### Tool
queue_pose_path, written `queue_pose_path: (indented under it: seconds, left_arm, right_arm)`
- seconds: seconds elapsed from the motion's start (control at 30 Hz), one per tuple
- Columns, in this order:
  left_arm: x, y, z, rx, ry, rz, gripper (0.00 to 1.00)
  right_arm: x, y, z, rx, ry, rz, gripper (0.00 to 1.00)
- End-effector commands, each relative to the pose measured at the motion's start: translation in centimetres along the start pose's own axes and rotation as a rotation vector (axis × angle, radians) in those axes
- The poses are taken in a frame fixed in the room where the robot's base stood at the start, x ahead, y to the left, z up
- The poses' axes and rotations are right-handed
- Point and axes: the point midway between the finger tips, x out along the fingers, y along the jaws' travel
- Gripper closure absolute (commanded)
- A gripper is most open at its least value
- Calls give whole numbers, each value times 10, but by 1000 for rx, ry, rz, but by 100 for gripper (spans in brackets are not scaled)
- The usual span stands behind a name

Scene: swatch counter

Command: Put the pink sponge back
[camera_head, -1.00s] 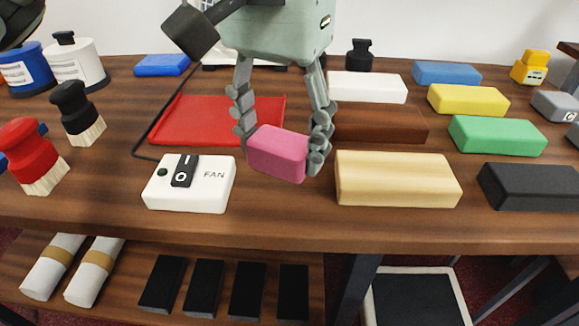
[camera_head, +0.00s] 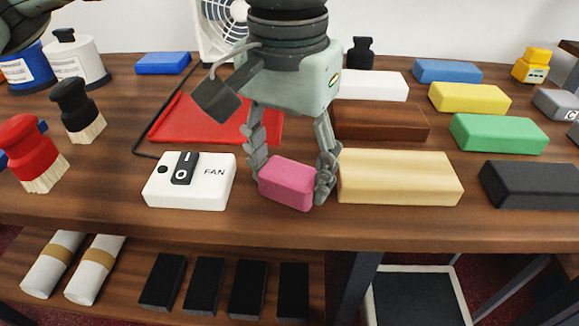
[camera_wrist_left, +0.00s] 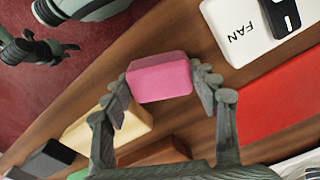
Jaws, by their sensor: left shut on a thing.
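The pink sponge (camera_head: 287,183) is a small rounded block between the two fingers of my left gripper (camera_head: 289,178). The gripper is shut on it, one finger at each side. In the head view it is between the white fan switch box and the pale wooden block, close to the counter's front edge; I cannot tell whether it touches the top. The sponge also shows in the left wrist view (camera_wrist_left: 160,78), held between the fingertips. My right gripper is not clearly in the head view; a gripper (camera_wrist_left: 40,48) shows at the upper left of the wrist view, too partial to judge.
The fan switch box (camera_head: 188,190) is left of the sponge. The pale wooden block (camera_head: 400,178) is just right of it. A red tray (camera_head: 180,122) lies behind. Brown (camera_head: 380,121), white, yellow, green (camera_head: 498,133) and black blocks (camera_head: 530,185) stand to the right. Brushes stand at left.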

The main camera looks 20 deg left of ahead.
Motion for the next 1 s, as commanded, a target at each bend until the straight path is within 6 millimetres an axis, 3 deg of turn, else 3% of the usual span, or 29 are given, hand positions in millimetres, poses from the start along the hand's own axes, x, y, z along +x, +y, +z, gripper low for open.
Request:
queue_pose_path:
  seconds: [0.03, 0.07, 0.2, 0.6, 0.67, 1.0]
  left_arm:
    - [1, 0, 0, 0, 0, 0, 87]
    - [0, 0, 0, 0, 0, 0, 37]
    - [0, 0, 0, 0, 0, 0, 20]
    - [-3, 0, 0, 0, 0, -1, 20]
    - [-6, 0, 0, 0, 0, -1, 20]
    - [-78, 1, -1, 0, 2, 1, 20]
  right_arm:
    - [-2, 0, -2, 0, 5, 1, 60]
    - [-5, 0, -3, 0, 8, 1, 60]
    - [-6, 1, -3, 1, 8, 1, 60]
    - [-4, 1, 1, 0, 1, 0, 60]
    - [7, -1, 6, 0, -13, -4, 60]
    - [12, -2, 6, 0, -12, -6, 60]
